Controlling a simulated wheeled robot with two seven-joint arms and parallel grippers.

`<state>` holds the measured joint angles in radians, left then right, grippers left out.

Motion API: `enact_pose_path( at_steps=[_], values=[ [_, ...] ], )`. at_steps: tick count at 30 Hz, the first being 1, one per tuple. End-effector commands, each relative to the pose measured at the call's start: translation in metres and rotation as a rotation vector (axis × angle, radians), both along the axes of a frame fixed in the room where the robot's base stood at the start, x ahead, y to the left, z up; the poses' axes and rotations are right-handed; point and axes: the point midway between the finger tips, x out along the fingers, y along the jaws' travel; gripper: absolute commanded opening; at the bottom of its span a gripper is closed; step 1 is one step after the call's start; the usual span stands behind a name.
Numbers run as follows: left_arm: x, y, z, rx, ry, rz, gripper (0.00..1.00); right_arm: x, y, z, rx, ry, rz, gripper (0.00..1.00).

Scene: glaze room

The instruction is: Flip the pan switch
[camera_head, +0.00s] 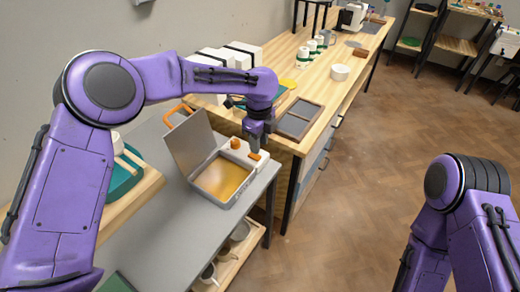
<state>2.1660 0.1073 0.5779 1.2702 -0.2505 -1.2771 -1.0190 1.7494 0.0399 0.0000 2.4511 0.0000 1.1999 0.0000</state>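The pan (217,195) is a grey, box-shaped unit on the grey table. Its lid (190,143) stands open at the left, with an orange handle (178,112). Amber content (222,178) fills the basin. A white panel along the far right side carries an orange knob (236,143) and a small orange switch (254,156). My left gripper (256,148) points down right above the switch. I cannot tell whether it touches the switch, and its finger gap does not show clearly. My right arm is at the lower right, with its gripper out of view.
The grey table (160,235) is clear in front of the pan. A wooden bench behind holds a framed dark tray (299,119), white boxes (228,55) and a white bowl (340,72). A teal item (122,182) sits on a wooden board at left. Open floor lies right.

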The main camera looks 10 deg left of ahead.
Motion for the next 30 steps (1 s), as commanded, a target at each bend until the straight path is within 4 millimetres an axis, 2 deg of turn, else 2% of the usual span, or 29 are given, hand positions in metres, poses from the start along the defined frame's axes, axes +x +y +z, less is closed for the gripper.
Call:
enact_pose_path(
  at_steps=[4,9,18,20,21,22,26,30],
  values=[
    [0.001,-0.001,-0.033,0.0,0.005,0.0,0.36,0.0,0.0,0.007,0.0,-0.001,0.0,1.0],
    [0.002,-0.001,-0.054,0.0,0.002,-0.002,0.36,0.001,0.0,0.009,0.0,-0.002,0.0,1.0],
    [0.002,-0.002,-0.058,-0.001,0.001,-0.003,0.36,0.001,0.0,0.009,0.0,-0.002,0.0,1.0],
    [0.002,-0.002,-0.058,-0.001,0.001,-0.003,0.17,0.001,0.0,0.009,0.0,-0.002,0.0,1.0],
    [0.002,-0.002,-0.058,-0.001,0.001,-0.003,0.04,0.001,0.0,0.009,0.0,-0.002,0.0,1.0],
    [0.002,-0.001,-0.058,0.0,0.001,-0.003,0.0,0.001,0.0,0.009,0.0,-0.002,0.0,1.0],
    [0.002,-0.001,-0.057,-0.008,0.005,-0.002,0.0,0.001,0.0,0.012,0.0,-0.002,0.0,1.0],
    [0.004,0.003,-0.053,-0.104,0.045,0.002,0.0,0.001,0.0,0.027,0.0,-0.002,0.0,1.0]
  ],
)
